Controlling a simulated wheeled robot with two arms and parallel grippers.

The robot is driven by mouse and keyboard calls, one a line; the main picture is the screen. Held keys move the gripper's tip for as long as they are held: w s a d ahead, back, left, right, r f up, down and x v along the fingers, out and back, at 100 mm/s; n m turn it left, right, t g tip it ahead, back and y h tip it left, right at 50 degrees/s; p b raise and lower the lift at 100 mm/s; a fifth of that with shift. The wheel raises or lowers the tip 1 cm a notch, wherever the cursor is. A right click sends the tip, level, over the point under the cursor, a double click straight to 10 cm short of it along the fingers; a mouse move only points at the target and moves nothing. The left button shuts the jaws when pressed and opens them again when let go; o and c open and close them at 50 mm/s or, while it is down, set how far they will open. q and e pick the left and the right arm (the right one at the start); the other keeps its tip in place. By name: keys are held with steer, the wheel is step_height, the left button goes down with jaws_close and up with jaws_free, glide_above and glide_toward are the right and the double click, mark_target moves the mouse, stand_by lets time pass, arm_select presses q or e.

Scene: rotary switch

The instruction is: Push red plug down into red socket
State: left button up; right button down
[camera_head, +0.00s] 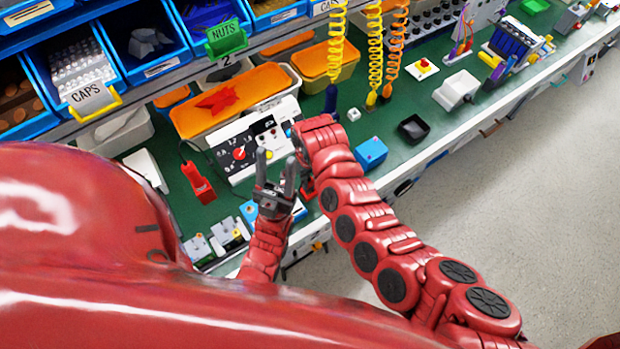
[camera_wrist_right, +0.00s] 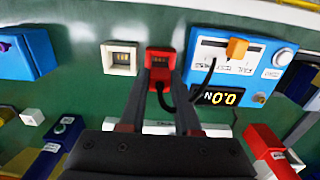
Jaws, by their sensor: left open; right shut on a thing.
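The red socket (camera_wrist_right: 160,54) shows in the right wrist view, straight ahead of my right gripper (camera_wrist_right: 159,80). That gripper is shut on the red plug (camera_wrist_right: 160,76), whose black cable loops off to the right. The plug is in line with the socket and close against it; I cannot tell how deep it sits. In the head view my left gripper (camera_head: 276,165) is open and empty, over the front of the white console. In that view my right arm hides the plug, the socket and most of the right gripper.
A white socket (camera_wrist_right: 120,58) stands beside the red one. A blue-and-white meter (camera_wrist_right: 240,58) with an orange knob and lit display is on the other side. In the head view, a white console (camera_head: 225,160) with a red knob and a blue box (camera_head: 371,153) are close to my arms.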

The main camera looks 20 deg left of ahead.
steer(key=shift+f+b, duration=1.05)
steer(key=shift+f, duration=0.55)
steer(key=c, duration=0.5)
jaws_free()
steer(key=shift+c, duration=0.2)
steer(key=shift+r, duration=0.15)
step_height(320, 180, up, 12)
steer(key=b, duration=0.2)
steer(key=shift+w+f+b, duration=0.1)
steer(key=shift+f+b, duration=0.1)
steer(key=shift+b, duration=0.1)
step_height(320, 180, up, 6)
steer(key=p, duration=0.3)
steer(key=shift+f, duration=0.15)
steer(key=shift+a+f, duration=0.1)
steer(key=shift+f, duration=0.05)
